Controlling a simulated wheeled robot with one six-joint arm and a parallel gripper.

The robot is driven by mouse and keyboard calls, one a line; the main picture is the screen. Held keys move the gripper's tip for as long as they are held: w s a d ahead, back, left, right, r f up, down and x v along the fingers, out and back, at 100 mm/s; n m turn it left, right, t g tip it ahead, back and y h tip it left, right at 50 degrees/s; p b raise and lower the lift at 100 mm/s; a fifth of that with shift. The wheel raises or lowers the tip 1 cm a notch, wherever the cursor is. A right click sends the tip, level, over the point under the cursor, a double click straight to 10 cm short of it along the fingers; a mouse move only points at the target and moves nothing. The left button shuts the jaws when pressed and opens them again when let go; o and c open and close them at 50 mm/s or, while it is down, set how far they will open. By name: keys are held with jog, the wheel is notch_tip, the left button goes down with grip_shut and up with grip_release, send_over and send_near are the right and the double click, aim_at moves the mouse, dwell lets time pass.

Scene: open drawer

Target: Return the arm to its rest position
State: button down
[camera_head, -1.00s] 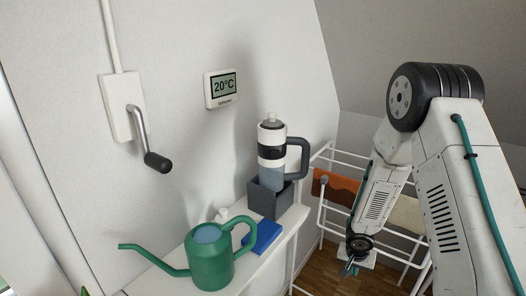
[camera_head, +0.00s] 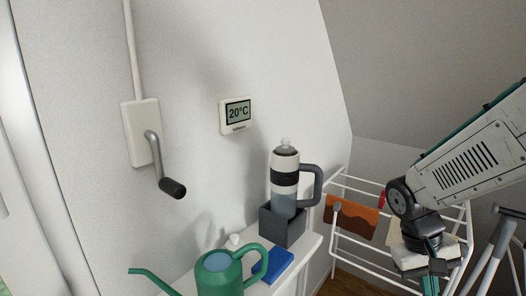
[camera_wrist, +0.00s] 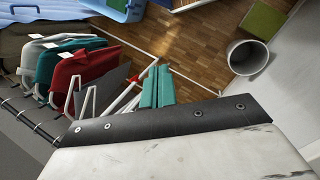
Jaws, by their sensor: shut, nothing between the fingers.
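My arm comes in from the right edge of the head view. My gripper (camera_head: 431,282) hangs below its wrist at the lower right, in front of the white drying rack. The gripper points down and its fingertips are near the bottom edge of the picture. It is shut and holds nothing. No drawer can be made out in the head view.
A white drying rack (camera_head: 352,243) with a brown cloth (camera_head: 350,217) stands beside the arm. A shelf left of it bears a green watering can (camera_head: 218,275), a blue item (camera_head: 274,264) and a bottle (camera_head: 284,180) in a grey holder (camera_head: 283,228). The wrist view shows hanging clothes (camera_wrist: 72,75) and a bin (camera_wrist: 246,57).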

jog(key=s+a+r+t+y, duration=0.1)
jog(key=s+a+r+t, duration=0.1)
jog(key=s+r, duration=0.3)
jog(key=s+a+r+n+t+y, duration=0.1)
jog(key=s+a+r+t+y, duration=0.1)
jog(key=s+a+r, duration=0.3)
jog(key=shift+s+r, duration=0.35)
jog(key=shift+r, duration=0.65)
jog(key=shift+a, duration=0.1)
